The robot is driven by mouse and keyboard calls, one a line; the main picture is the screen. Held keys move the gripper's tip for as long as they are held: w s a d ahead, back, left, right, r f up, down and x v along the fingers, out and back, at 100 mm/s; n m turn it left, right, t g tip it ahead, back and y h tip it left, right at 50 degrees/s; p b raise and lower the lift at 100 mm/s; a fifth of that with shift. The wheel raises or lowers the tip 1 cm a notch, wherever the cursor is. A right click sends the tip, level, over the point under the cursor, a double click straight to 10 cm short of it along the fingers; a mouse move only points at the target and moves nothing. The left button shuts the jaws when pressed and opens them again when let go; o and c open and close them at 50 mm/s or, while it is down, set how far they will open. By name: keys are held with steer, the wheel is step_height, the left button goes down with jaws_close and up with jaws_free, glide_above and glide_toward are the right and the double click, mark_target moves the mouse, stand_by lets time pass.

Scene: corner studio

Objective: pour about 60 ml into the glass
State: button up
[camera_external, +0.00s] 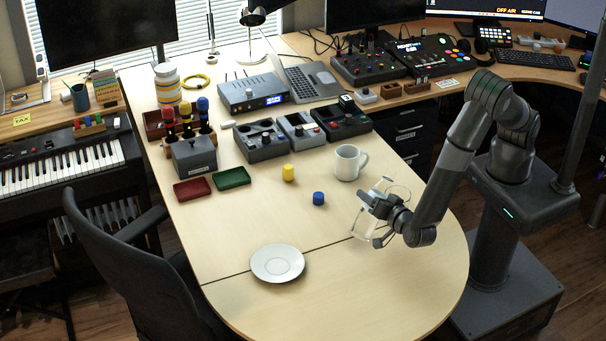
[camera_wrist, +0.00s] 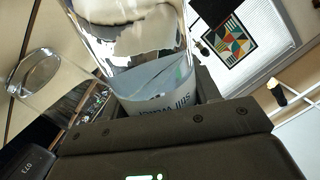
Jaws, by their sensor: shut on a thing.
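My gripper (camera_external: 378,207) is above the right part of the table, shut on a clear bottle (camera_external: 362,226). In the wrist view the bottle (camera_wrist: 150,75) fills the top middle, with a pale printed label low on it and clear liquid inside. A clear drinking glass (camera_wrist: 38,68) shows to the left of the bottle in the wrist view; its round rim is visible. In the external view the glass (camera_external: 399,189) is faint just behind my gripper and partly hidden. I cannot tell whether any liquid is in it. The bottle looks tilted; no stream is visible.
A white mug (camera_external: 347,163) stands just behind my gripper. A white saucer (camera_external: 277,263) is at the front left. Electronic boxes (camera_external: 262,141) crowd the back. The front right tabletop is clear.

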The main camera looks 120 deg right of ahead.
mark_target(366, 208)
steer(key=shift+w+f+m+t+y, duration=0.25)
steer(key=shift+f+m, duration=0.2)
steer(key=shift+m, duration=0.35)
steer(key=f+m, duration=0.1)
steer(key=w+f+m+t+y, duration=0.1)
steer(key=m, duration=0.1)
steer(key=shift+w+a+f, duration=0.2)
steer(key=shift+a, duration=0.15)
steer(key=shift+w+r+m+t, duration=0.15)
steer(key=shift+r+m+t, duration=0.1)
steer(key=shift+r+m, duration=0.45)
steer(key=shift+s+d+r+m+t, duration=0.1)
steer(key=shift+s+r+m+t, duration=0.25)
steer(key=shift+r+m, duration=0.3)
steer(key=shift+m+t+y+p, duration=0.25)
steer(key=shift+m+p, duration=0.2)
steer(key=shift+m, duration=0.1)
stand_by(1.6)
steer(key=shift+w+f+n, duration=0.2)
steer(key=shift+n, duration=0.6)
steer(key=shift+w+f+n+g, duration=0.25)
steer(key=shift+f+n+g, duration=0.25)
steer(key=shift+g, duration=0.1)
steer(key=shift+s+f+n, duration=0.1)
steer(key=shift+f+n, duration=0.2)
